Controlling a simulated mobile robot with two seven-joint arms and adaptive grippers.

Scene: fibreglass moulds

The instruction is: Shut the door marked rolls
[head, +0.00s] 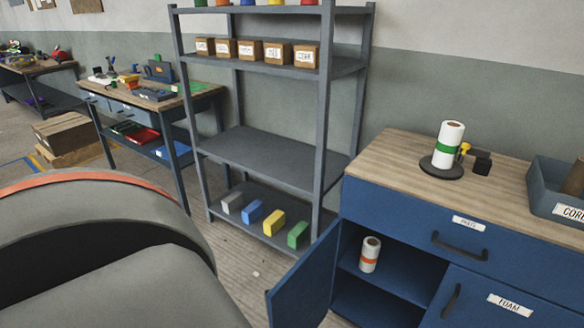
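A blue cabinet door (306,279) at the left of the blue cabinet stands open, swung out toward the left front. No label shows on the side of it that I see, so I cannot read its marking. Neither of my grippers is in view.
The cabinet's wooden top bears a white roll with a green band (449,145) and a blue-grey bin (555,190). A grey shelf rack (270,155) stands close behind the open door. A workbench (150,95) is further left.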

